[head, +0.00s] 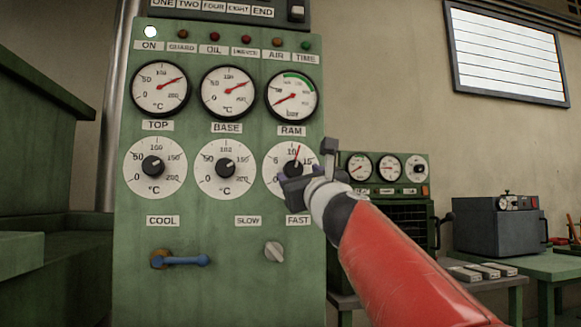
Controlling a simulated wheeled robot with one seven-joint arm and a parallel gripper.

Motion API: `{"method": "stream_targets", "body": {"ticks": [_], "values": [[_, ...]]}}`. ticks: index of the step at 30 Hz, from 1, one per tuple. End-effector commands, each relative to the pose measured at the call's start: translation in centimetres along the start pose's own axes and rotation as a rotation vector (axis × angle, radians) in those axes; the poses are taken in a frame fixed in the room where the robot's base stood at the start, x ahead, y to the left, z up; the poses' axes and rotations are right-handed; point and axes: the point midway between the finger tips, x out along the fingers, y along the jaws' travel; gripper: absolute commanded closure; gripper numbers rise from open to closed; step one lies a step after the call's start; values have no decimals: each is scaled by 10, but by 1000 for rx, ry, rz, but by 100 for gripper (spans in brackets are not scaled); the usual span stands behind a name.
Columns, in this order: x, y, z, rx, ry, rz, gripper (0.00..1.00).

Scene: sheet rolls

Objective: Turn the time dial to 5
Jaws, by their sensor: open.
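The third dial (270,161), white with 5, 10 and 15 readable, is at the right end of the row on the green panel and appears to be the time dial. Its dark knob (293,167) has a red pointer aimed up and slightly right, just past the 10. My gripper (297,178) is open in front of the dial's lower right, close to the knob. It hides the lower part of the face. I cannot tell whether the fingers touch the knob or straddle it.
Two similar dials, above them three gauges, share the green panel (220,285). A blue lever (185,261) and a small grey switch (274,251) sit below. A smaller panel (386,168) and a grey box (495,225) stand at the right, behind my red arm.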

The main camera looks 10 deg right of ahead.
Motion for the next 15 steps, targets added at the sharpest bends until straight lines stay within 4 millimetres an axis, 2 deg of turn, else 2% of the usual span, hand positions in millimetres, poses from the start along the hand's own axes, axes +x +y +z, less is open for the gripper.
{"method": "stream_targets", "body": {"ticks": [1,6,15], "values": [[10,-1,2,1,0,1,41],[28,0,2,1,0,2,41],[34,1,0,-1,-1,2,41]]}}
